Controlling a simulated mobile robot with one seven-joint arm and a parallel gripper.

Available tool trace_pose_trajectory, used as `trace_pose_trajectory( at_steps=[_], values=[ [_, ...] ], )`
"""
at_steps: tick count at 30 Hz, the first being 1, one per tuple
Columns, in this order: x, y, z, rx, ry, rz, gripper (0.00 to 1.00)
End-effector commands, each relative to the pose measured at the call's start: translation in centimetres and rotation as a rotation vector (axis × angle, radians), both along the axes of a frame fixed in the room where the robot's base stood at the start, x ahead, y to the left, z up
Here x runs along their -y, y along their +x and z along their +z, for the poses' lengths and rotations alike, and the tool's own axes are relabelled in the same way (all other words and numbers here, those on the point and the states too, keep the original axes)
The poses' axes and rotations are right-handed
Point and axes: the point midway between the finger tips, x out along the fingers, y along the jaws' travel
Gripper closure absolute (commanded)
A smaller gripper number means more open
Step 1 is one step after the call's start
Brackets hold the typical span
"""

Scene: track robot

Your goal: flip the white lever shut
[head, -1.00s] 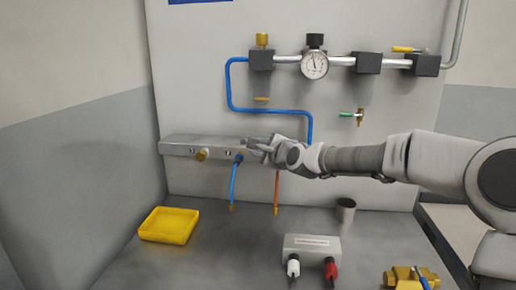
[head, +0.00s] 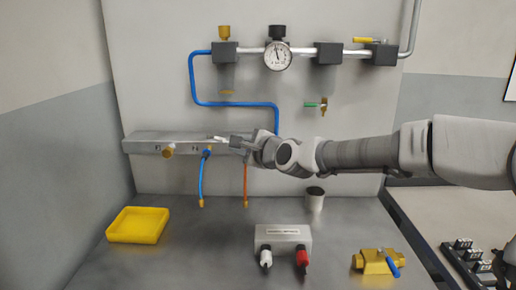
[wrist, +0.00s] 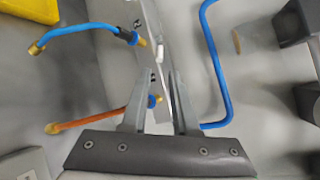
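A small white lever (head: 219,138) sits at the top of the grey manifold bar (head: 140,145) on the back panel. In the wrist view the white lever (wrist: 159,55) lies just beyond my fingertips, apart from them. My gripper (head: 233,143) is at the bar's right part, just right of the lever. In the wrist view my gripper (wrist: 162,76) has its two fingers apart with a narrow gap and nothing held between them. The arm hides the bar's right end in the head view.
Blue hose (head: 201,180) and orange hose (head: 245,185) hang below the bar. A blue pipe (head: 192,85) and gauge (head: 278,56) are above. A yellow tray (head: 138,225), grey cup (head: 314,198), block with white and red plugs (head: 283,236) and brass valve (head: 374,261) stand on the bench.

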Motion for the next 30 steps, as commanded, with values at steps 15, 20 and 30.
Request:
trace_pose_trajectory(
  at_steps=[15, 20, 30],
  values=[
    [3.4, -4.2, 1.3, -0.001, 0.0, -0.002, 0.72],
    [4.4, -5.5, 1.6, -0.001, 0.0, -0.002, 0.72],
    [5.5, -7.3, 2.0, 0.001, 0.0, 0.001, 0.72]
  ],
)
